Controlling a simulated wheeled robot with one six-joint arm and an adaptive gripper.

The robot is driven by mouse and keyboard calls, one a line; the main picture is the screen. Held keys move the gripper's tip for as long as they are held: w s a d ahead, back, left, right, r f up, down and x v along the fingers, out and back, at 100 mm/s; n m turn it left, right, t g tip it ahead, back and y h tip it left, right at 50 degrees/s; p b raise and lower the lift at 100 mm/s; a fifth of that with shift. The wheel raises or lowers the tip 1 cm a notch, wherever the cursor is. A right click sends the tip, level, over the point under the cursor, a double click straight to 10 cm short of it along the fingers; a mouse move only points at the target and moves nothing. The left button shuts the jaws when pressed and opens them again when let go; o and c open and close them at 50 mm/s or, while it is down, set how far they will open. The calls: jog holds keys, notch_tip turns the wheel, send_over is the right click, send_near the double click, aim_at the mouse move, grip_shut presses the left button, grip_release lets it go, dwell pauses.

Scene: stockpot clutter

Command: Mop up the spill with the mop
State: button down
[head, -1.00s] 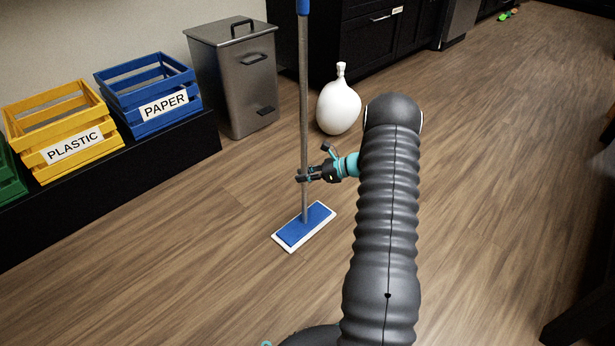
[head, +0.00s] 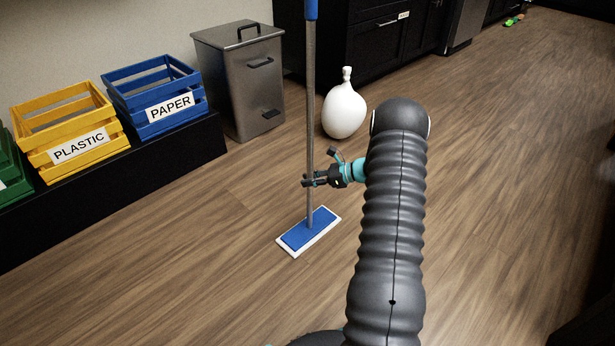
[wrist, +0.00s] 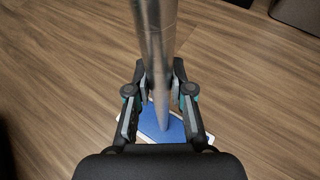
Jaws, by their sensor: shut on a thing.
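The mop (head: 311,110) stands upright, with a grey pole, a blue top end and a flat blue head (head: 322,226) with a white edge at the floor. My gripper (head: 309,181) is shut on the lower part of the pole in the head view. In the wrist view, my gripper (wrist: 160,100) has its fingers on both sides of the mop pole (wrist: 157,50), with the blue head (wrist: 172,124) below, partly hidden by the gripper. No spill can be made out in either view.
A white vase (head: 344,110) and a grey metal bin (head: 241,85) stand behind the mop. A yellow crate marked PLASTIC (head: 75,150) and a blue crate marked PAPER (head: 165,108) sit on a low black bench (head: 190,148). Open wood floor lies in front and right.

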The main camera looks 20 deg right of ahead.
jog(key=shift+s+d+r+p, duration=0.2)
jog(key=shift+s+d, duration=0.1)
jog(key=shift+s, duration=0.45)
jog(key=shift+s+d+r+p, duration=0.1)
jog(key=shift+s+d+r, duration=0.15)
jog(key=shift+s, duration=0.5)
dwell(1.8)
notch_tip(320, 180, up, 7)
jog(key=p, duration=0.4)
dwell(0.9)
